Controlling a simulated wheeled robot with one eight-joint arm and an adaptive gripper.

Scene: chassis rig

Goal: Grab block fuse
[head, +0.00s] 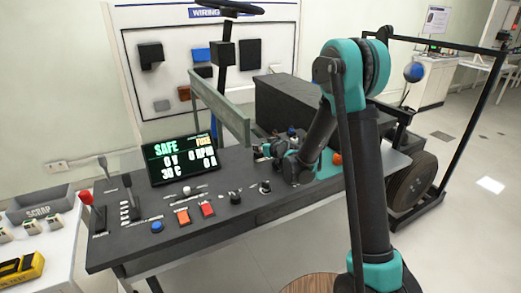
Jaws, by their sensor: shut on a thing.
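My gripper (264,151) is low over the back right part of the dark console (235,178), right of the display. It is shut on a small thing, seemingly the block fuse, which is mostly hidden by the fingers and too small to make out. The teal and black arm reaches in from the right and covers part of the console. The display (181,157) reads SAFE, with FUSE in yellow, 0 V, 0 RPM, 30 C and 0 A.
A grey-green upright panel (220,108) and a large black box (290,100) stand behind my gripper. A scrap bin (40,205) is at the left. A black wheel (412,184) stands at the right.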

